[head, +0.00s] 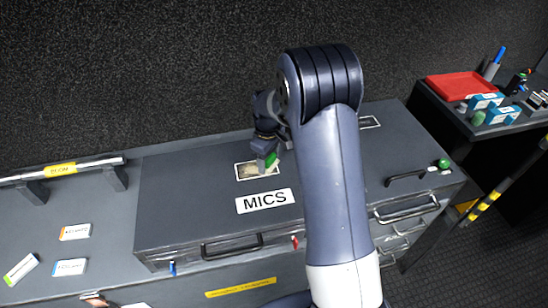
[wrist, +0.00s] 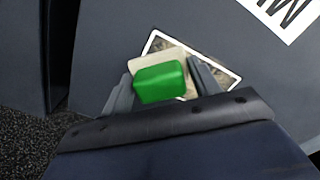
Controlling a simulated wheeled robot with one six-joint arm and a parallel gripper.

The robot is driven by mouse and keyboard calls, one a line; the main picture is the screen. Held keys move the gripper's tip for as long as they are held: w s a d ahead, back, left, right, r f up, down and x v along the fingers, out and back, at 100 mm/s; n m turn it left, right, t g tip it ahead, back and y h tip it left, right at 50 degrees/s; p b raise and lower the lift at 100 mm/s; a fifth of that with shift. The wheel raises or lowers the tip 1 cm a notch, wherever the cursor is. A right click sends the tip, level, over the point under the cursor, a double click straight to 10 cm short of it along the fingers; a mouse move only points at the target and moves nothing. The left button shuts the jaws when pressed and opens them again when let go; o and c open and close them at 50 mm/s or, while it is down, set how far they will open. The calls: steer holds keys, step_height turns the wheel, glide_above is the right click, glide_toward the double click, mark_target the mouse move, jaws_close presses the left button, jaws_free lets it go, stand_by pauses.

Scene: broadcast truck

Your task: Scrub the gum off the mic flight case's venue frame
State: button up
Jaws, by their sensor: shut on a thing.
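The dark mic flight case (head: 185,200) lies with its lid shut and a white "MICS" label (head: 265,201) on it. The white-edged venue frame (head: 243,178) is behind that label and shows a beige-grey inside. My gripper (head: 268,157) is over the right part of this frame, pointing down. It is shut on a green scrubber (head: 271,160) with a pale beige underside. In the wrist view the green scrubber (wrist: 160,82) sits between the fingers and covers much of the venue frame (wrist: 231,78). I cannot tell whether it touches the frame. No gum can be made out.
A second white-edged frame (head: 370,122) is on the lid's far right, partly behind my arm. A green knob-like thing (head: 443,163) is at the right edge. Small cartons (head: 75,232) lie on the left counter. A side table holds a red tray (head: 460,86).

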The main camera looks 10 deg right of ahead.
mark_target(252, 169)
steer(key=shift+a+f, duration=0.1)
steer(key=shift+a, duration=4.9)
steer(key=shift+d+b, duration=0.45)
steer(key=shift+d, duration=5.65)
steer(key=shift+s+f+b, duration=0.15)
steer(key=shift+s+b, duration=0.15)
steer(key=shift+b, duration=0.1)
steer(key=shift+s+a, duration=0.1)
steer(key=shift+a, duration=2.1)
